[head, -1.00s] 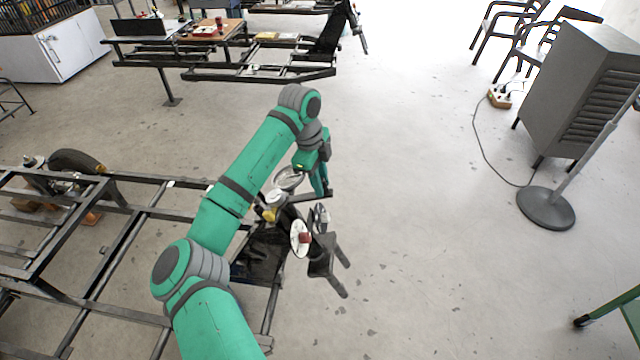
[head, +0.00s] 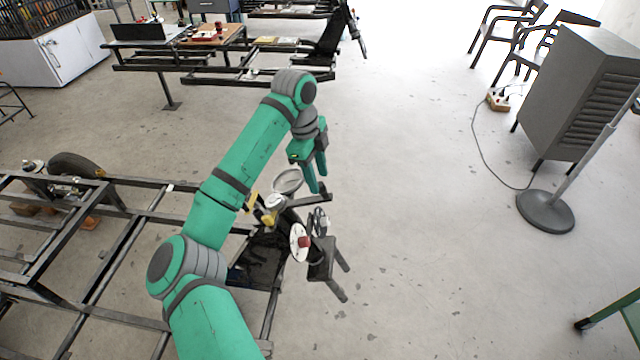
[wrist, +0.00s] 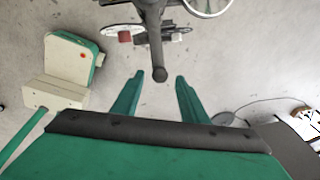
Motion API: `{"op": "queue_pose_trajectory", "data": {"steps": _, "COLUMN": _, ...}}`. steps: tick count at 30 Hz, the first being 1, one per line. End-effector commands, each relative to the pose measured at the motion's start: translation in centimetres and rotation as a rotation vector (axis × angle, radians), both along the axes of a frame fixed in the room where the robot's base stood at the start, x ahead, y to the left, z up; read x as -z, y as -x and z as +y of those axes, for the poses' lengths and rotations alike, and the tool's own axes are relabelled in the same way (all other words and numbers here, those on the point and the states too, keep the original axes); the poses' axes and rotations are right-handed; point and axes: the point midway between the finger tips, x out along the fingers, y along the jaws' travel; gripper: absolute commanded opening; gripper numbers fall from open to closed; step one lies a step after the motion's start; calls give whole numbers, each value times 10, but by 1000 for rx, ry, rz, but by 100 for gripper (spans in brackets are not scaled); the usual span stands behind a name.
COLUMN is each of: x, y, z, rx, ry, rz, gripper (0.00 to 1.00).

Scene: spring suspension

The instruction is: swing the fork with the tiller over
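The fork (head: 322,262) is a dark two-pronged part at the front end of the black frame, its prongs pointing right and down in the head view. The tiller (head: 316,198) is a dark bar above it. It also shows in the wrist view (wrist: 154,35) as a dark post coming from the top edge, its rounded end near the fingertips. My gripper (head: 318,189) is just above the tiller's end in the head view. In the wrist view my gripper (wrist: 160,77) has its two green fingers apart, with the tiller's end in line with the gap. I cannot tell whether they touch.
The black frame (head: 140,222) fills the lower left. White-and-red round parts (head: 299,240) sit by the fork. A grey cabinet (head: 572,95), a round stand base (head: 546,210) and a cable are at right. Open floor (head: 430,260) lies between the fork and the stand.

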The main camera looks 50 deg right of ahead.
Motion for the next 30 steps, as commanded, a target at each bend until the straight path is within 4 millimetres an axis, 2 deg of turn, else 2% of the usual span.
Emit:
{"op": "queue_pose_trajectory", "data": {"steps": 1, "x": -11, "y": -1, "z": 1, "rx": 1, "ry": 3, "rz": -1, "gripper": 40}}
{"op": "queue_pose_trajectory", "data": {"steps": 6, "x": -39, "y": -4, "z": 5, "rx": 1, "ry": 1, "rz": 0, "gripper": 40}}
{"op": "queue_pose_trajectory", "data": {"steps": 12, "x": -58, "y": -6, "z": 8, "rx": 1, "ry": 0, "rz": 0, "gripper": 40}}
{"op": "queue_pose_trajectory", "data": {"steps": 30, "x": -62, "y": -6, "z": 9, "rx": 1, "ry": 0, "rz": 1, "gripper": 40}}
